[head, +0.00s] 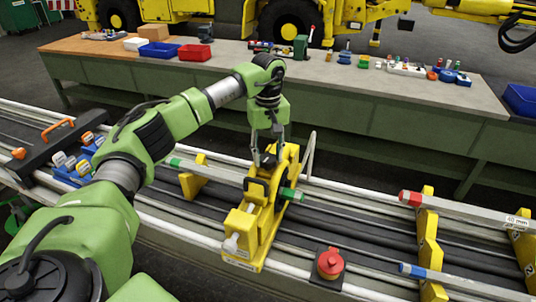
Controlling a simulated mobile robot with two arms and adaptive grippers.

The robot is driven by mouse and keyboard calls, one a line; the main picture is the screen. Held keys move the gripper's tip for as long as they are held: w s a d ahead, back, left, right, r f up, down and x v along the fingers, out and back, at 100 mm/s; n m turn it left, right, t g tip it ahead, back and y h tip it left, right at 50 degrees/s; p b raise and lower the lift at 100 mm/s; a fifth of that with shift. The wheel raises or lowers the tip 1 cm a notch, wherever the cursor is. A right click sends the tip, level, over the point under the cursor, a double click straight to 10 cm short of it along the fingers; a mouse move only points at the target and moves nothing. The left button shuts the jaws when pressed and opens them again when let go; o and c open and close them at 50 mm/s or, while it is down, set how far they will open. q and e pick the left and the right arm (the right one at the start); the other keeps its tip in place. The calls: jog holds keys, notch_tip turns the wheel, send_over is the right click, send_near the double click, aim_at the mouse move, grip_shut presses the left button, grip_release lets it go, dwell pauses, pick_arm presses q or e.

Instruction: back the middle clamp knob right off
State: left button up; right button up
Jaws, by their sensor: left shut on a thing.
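A yellow clamp (244,220) stands across the pipes at the middle, with a pale fitting at its near end. A pipe with a green end (291,194) passes through it. My left gripper (264,162) points down at the clamp's upper part and is shut on the middle clamp knob. The fingers and clamp hide most of the knob, so I cannot tell its thread or seating. My right gripper is out of view.
A red knob (330,262) on a dark plate is right of the clamp. Yellow supports (428,245) hold red- and blue-ended pipes at right. A black tray with an orange handle (58,124) is at left. A long workbench (225,62) with bins runs behind.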

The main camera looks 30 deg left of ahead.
pick_arm(q)
jog(key=n, duration=0.5)
jog(key=shift+b, duration=0.3)
jog(key=n, duration=1.4)
jog(key=shift+b, duration=0.35)
jog(key=n, duration=0.4)
jog(key=shift+n, duration=0.3)
jog(key=n, duration=1.3)
jog(key=shift+n, duration=0.4)
